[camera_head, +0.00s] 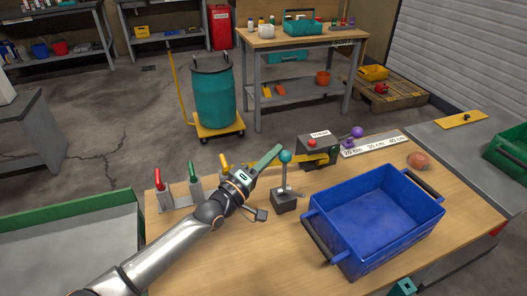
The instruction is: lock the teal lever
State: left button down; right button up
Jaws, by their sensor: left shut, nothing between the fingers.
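A teal-green handle (265,158) slants up to the right directly beyond my left gripper (252,196). Its base is hidden behind the gripper, and I cannot tell whether they touch. To its left, levers with red (158,180), green (192,171) and yellow (224,162) handles stand roughly upright in a row. Just right of the gripper, a thin rod with a teal ball (285,156) rises from a dark block (284,201). My left gripper is shut and empty above the table.
A blue crate (345,250) fills the right front of the wooden table (270,255). A grey box with a red button (322,147), a labelled strip (375,143) and a reddish-brown round object (418,160) lie along the far side. A teal drum (214,95) stands beyond.

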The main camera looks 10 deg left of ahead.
aim_at(283, 157)
pick_arm(q)
jog(key=s+d+m+b, duration=0.1)
jog(key=s+m+h+b, duration=0.1)
jog(key=m, duration=0.1)
jog(key=shift+s+d+f+t+h, duration=0.15)
jog(key=shift+s+d+t+h, duration=0.1)
jog(key=shift+d+t+h, duration=0.1)
jog(key=shift+s+d+m+h+b, duration=0.3)
jog(key=shift+s+m, duration=0.2)
jog(key=shift+m, duration=0.3)
pick_arm(e)
jog(key=shift+w+a+f+y, duration=0.15)
jog(key=shift+w+a+f, duration=0.1)
jog(key=shift+a+f, duration=0.2)
jog(key=shift+w+a+f+y, duration=0.15)
jog(key=shift+w+a+f, duration=0.15)
jog(key=shift+a, duration=0.25)
jog(key=shift+w+r, duration=0.1)
jog(key=shift+r, duration=0.05)
pick_arm(q)
jog(key=shift+s, duration=0.15)
